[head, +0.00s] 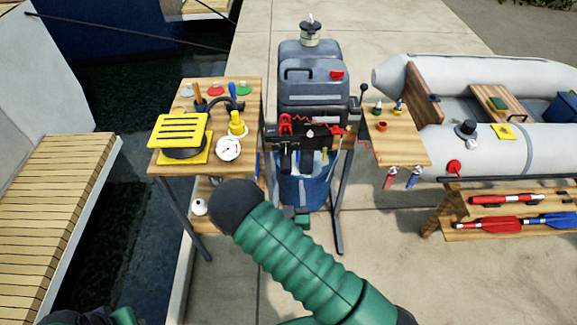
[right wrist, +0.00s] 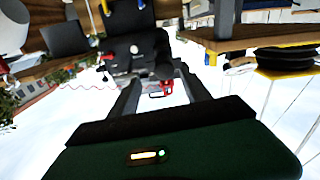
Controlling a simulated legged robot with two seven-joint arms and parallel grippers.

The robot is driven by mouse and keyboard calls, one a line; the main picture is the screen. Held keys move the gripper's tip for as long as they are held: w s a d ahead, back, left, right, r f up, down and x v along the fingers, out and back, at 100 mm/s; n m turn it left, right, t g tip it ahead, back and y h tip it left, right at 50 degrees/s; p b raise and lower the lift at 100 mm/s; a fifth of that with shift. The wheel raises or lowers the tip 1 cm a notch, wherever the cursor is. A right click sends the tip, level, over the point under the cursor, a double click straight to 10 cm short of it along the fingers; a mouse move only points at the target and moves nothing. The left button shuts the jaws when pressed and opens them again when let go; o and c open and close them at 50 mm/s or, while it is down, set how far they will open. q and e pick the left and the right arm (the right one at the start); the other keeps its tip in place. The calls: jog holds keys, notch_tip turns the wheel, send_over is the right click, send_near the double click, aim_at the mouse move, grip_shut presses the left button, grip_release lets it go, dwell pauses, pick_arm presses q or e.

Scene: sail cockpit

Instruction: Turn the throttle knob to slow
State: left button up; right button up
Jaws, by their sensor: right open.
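The grey outboard motor (head: 312,85) stands upright in the middle of the head view. Below it is a black bracket (head: 308,134) with red parts, a pale round fitting and a yellow-tipped piece. I cannot tell which part is the throttle knob or read its setting. The bracket shows inverted in the right wrist view (right wrist: 132,48). My right gripper (right wrist: 162,72) is open, its fingers spread below the bracket's dark parts. A red piece (right wrist: 160,88) shows in the gap; contact is unclear. In the head view my right arm largely hides the hand. My left gripper is out of view.
A wooden side table (head: 227,112) at left holds a yellow foot pump (head: 180,131), a gauge (head: 229,148) and tools. A blue bucket (head: 308,192) stands beneath the motor. A small shelf (head: 402,148) and grey dinghy (head: 445,72) are at right. Open pavement lies in front.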

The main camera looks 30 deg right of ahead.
aim_at(286, 172)
jog(key=w, duration=0.3)
jog(key=w+d+r, duration=0.1)
jog(key=w, duration=0.1)
jog(key=shift+w, duration=0.3)
jog(key=w+d, duration=0.1)
jog(key=d+f, duration=0.1)
jog(key=w+d, duration=0.1)
jog(key=d, duration=0.1)
jog(key=shift+w+f, duration=0.15)
jog(key=shift+w, duration=0.2)
jog(key=shift+s+a+r, duration=0.15)
jog(key=shift+a+r, duration=0.1)
jog(key=shift+c, duration=0.4)
jog(key=shift+a+r, duration=0.2)
jog(key=shift+a, duration=0.45)
jog(key=c, duration=0.5)
jog(key=shift+c, duration=1.1)
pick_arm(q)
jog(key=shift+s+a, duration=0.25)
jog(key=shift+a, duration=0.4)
pick_arm(e)
jog(key=shift+s+d+f, duration=0.1)
jog(key=shift+s+d, duration=0.05)
jog(key=shift+d, duration=0.2)
grip_shut()
